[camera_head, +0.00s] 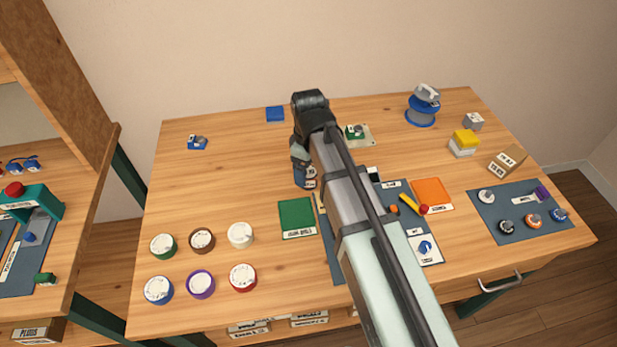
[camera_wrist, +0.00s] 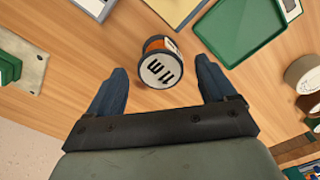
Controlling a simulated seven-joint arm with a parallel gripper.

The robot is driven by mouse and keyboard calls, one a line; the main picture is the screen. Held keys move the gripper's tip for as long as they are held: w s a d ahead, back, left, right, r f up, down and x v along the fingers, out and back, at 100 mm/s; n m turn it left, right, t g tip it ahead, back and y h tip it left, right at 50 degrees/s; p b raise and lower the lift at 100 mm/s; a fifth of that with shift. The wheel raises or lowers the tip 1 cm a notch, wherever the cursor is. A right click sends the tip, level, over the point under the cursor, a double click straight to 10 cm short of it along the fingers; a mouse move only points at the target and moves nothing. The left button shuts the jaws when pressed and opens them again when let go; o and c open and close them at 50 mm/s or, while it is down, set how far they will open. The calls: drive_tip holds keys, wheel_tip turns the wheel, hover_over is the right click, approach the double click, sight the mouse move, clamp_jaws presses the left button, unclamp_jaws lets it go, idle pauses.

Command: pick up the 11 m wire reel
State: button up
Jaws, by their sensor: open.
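The 11 m wire reel (camera_wrist: 161,70) shows in the wrist view with a white round face marked "11 m", a dark rim and some orange on its side. It is on the wooden table, between the lines of my two blue fingers. My gripper (camera_wrist: 162,76) is open, with one finger left of the reel and one right, and a visible gap on each side. Whether the fingertips are level with the reel or above it I cannot tell. In the head view my gripper (camera_head: 305,178) is low over the middle of the table, and the reel is mostly hidden there.
A green tray (camera_head: 297,217) lies just in front of my gripper. Several round labelled reels (camera_head: 202,240) stand at the front left. A pale board with a green part (camera_head: 357,133) lies behind my arm. A blue spool (camera_head: 421,108) stands at the back right. The left middle is clear.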

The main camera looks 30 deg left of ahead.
sight(309, 172)
drive_tip(key=shift+f, duration=1.55)
drive_tip(key=c, duration=1.2)
